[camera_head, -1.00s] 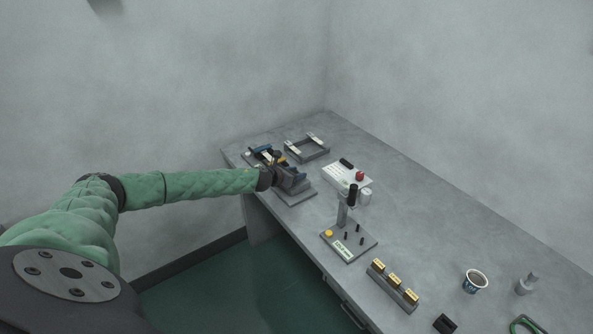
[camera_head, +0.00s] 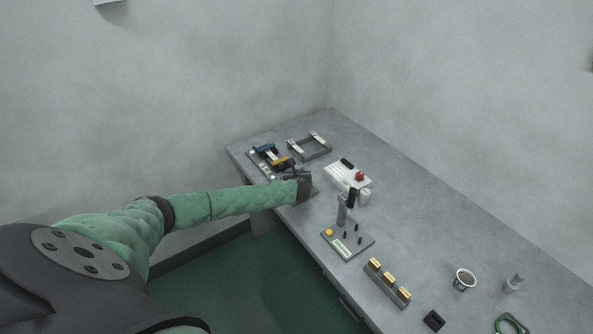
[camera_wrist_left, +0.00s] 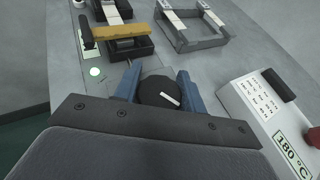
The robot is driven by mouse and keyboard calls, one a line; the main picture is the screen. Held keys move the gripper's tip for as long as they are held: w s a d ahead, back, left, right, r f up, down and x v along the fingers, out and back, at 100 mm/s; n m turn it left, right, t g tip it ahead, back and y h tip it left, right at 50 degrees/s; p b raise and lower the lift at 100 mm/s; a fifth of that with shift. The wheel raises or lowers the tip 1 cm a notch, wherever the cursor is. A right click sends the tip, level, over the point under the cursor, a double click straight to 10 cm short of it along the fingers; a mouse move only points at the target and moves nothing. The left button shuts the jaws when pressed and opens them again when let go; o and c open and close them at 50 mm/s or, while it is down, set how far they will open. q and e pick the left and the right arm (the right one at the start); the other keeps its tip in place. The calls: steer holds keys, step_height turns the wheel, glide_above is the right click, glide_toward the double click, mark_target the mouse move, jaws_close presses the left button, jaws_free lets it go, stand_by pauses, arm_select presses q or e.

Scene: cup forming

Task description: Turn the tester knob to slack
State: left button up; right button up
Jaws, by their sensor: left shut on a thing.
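The tester knob (camera_wrist_left: 160,92) is a round black knob with a white pointer line, seen in the left wrist view. The pointer lies slantwise, from upper left to lower right. My left gripper (camera_wrist_left: 156,88) has its blue fingers on both sides of the knob and is shut on it. In the head view my left gripper (camera_head: 293,176) reaches over the far-left part of the bench, and its body hides the knob there. Any labels around the knob are hidden in both views. My right gripper is not in view.
A tray with blue and yellow parts (camera_head: 268,158) and a grey frame (camera_head: 310,147) stand behind the gripper. A white box with a red button (camera_head: 348,177) and a lever press (camera_head: 346,240) stand to its right. A cup (camera_head: 464,279) stands further right.

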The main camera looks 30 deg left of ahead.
arm_select(q)
steer(key=n+g+y, duration=0.2)
steer(key=shift+a+n, duration=0.1)
steer(key=shift+n, duration=0.3)
steer(key=n+g+y, duration=0.2)
steer(key=g, duration=0.1)
steer(key=shift+s+a+n, duration=0.1)
steer(key=shift+s+n, duration=0.1)
steer(key=shift+n, duration=0.2)
steer(key=n+g, duration=0.1)
steer(key=n+g+y, duration=0.1)
steer(key=n+g, duration=0.1)
steer(key=shift+s+a+g, duration=0.1)
steer(key=shift+s+g, duration=0.1)
steer(key=shift+g, duration=0.1)
steer(key=shift+s+a+n+g+y+b, duration=0.1)
steer(key=shift+n+g+y+b, duration=0.05)
steer(key=shift+n+g, duration=0.5)
steer(key=shift+s+n+g+y+b, duration=0.1)
steer(key=shift+n+g+y+b, duration=0.05)
steer(key=shift+n+g, duration=0.45)
steer(key=shift+r+g, duration=0.15)
steer(key=shift+g, duration=0.2)
steer(key=o, duration=0.8)
steer(key=shift+o, duration=0.9)
